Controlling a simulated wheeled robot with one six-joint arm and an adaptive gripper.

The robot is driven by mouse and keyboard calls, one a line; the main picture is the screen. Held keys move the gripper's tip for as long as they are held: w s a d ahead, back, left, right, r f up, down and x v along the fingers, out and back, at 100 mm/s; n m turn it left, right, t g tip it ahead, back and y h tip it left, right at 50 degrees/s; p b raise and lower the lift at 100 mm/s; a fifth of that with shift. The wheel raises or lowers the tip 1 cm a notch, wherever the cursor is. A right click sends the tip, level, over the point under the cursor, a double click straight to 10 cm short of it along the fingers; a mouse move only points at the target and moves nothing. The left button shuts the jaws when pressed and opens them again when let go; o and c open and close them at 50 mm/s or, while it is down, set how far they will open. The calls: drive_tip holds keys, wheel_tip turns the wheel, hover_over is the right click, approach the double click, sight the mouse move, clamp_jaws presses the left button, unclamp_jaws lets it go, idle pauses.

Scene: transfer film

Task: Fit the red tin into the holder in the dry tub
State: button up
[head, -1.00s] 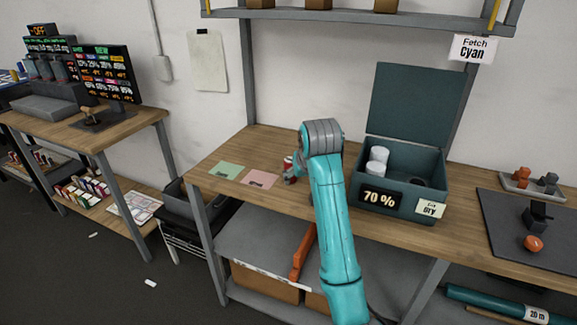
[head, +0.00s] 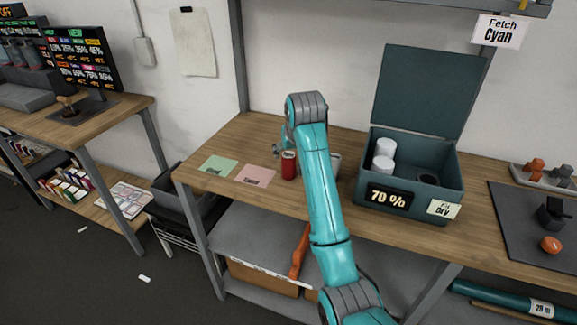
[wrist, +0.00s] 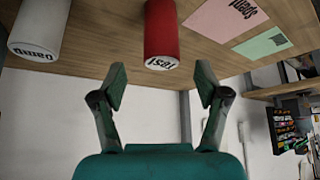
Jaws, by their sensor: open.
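The red tin (head: 289,166) stands upright on the workbench beside the pink card, left of my arm. In the wrist view, the red tin (wrist: 161,28) is beyond the gap between my fingers, apart from them. My gripper (wrist: 160,82) is open and empty; in the head view it is mostly hidden behind my arm near the tin. The teal dry tub (head: 376,212) stands to the right with its lid up and a "70 %" display on its front. Inside are white tins (head: 384,155) at left and a dark round holder (head: 428,180) at right, partly hidden by the front wall.
A white tin (wrist: 38,30) stands near the red one; my arm mostly hides it in the head view. Pink (head: 256,176) and green (head: 218,165) cards lie to the left. A dark mat (head: 520,222) lies right of the tub. A shelf (head: 400,5) hangs above.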

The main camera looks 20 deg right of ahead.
sight(289, 156)
drive_tip(key=shift+x, duration=2.6)
drive_tip(key=shift+a, duration=0.1)
drive_tip(key=c, duration=1.3)
